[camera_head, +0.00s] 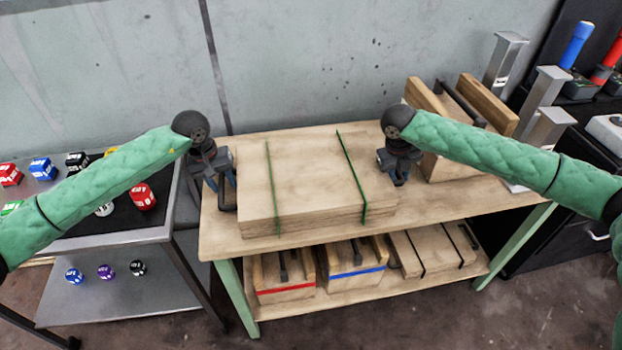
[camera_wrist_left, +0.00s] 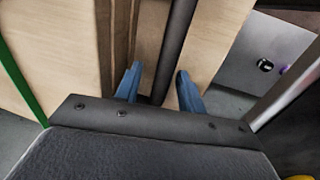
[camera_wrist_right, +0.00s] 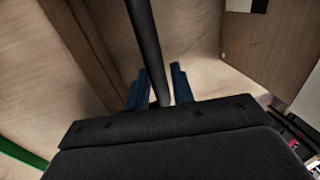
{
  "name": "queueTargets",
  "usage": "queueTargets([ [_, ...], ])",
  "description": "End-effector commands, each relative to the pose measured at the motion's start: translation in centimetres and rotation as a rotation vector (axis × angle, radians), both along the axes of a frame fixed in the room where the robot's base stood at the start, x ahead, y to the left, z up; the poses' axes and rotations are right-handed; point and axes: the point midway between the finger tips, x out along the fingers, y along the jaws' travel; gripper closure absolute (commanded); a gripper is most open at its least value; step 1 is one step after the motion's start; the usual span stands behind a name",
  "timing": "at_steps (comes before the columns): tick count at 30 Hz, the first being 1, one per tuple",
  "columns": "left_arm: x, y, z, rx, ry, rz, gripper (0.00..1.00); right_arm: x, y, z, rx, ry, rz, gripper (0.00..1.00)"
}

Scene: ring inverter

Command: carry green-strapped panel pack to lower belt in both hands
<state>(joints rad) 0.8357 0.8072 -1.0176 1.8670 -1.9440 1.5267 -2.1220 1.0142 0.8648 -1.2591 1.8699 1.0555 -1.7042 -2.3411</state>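The green-strapped panel pack (camera_head: 308,184) lies flat on the wooden bench top, with two green straps around it. A dark bar handle (camera_head: 228,194) is at its left end; it also shows in the left wrist view (camera_wrist_left: 178,40). My left gripper (camera_head: 219,185) is at that end, its blue fingers (camera_wrist_left: 158,88) open on either side of the bar with a gap. My right gripper (camera_head: 398,177) is at the right end, its fingers (camera_wrist_right: 160,85) close against a dark bar (camera_wrist_right: 146,40) between them. I see no belt.
The bench's lower shelf (camera_head: 345,293) holds a red-banded pack (camera_head: 285,290), a blue-banded pack (camera_head: 356,268) and a black-strapped pack (camera_head: 435,252). Another wooden pack (camera_head: 455,115) stands on the bench at right, near metal posts (camera_head: 503,62). A metal cart (camera_head: 110,235) with coloured blocks stands at left.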

Motion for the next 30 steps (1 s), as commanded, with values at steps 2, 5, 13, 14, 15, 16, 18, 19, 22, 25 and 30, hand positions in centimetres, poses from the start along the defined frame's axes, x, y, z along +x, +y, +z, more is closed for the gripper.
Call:
queueTargets([
  [2,0.00,0.00,0.00,0.000,0.000,0.000,0.61,0.00,0.00,-0.01,0.000,0.000,0.000,0.76],
  [5,0.00,0.00,0.01,0.000,0.000,0.000,0.61,0.00,0.00,-0.02,0.000,0.000,0.000,0.76],
  [13,0.00,0.02,0.03,0.000,0.000,0.000,1.00,0.00,-0.01,0.00,0.000,0.000,0.000,1.00],
  [14,0.00,0.02,0.03,0.000,0.000,0.000,1.00,0.00,-0.01,0.00,0.000,0.000,0.000,1.00],
  [15,0.01,0.03,0.03,0.000,0.000,0.000,1.00,0.00,-0.02,-0.01,0.000,0.000,0.000,1.00],
  [16,0.00,0.02,0.03,0.000,0.000,0.000,1.00,0.00,-0.02,-0.01,0.000,0.000,0.000,1.00],
  [18,0.01,0.03,0.03,0.000,0.000,0.000,1.00,0.00,-0.02,0.00,0.000,0.000,0.000,1.00],
  [19,0.01,0.04,0.02,0.000,0.000,0.000,1.00,0.00,-0.03,0.01,0.000,0.000,0.000,1.00],
  [22,0.01,0.04,0.03,0.000,0.000,0.000,1.00,0.00,-0.03,0.01,-0.001,0.000,0.000,1.00],
  [25,0.00,0.05,0.03,0.000,0.000,0.000,1.00,0.02,-0.04,0.01,-0.001,0.000,-0.001,1.00],
  [30,0.01,0.06,0.04,0.000,0.000,0.001,1.00,0.02,-0.05,0.01,-0.001,0.000,-0.001,1.00],
])
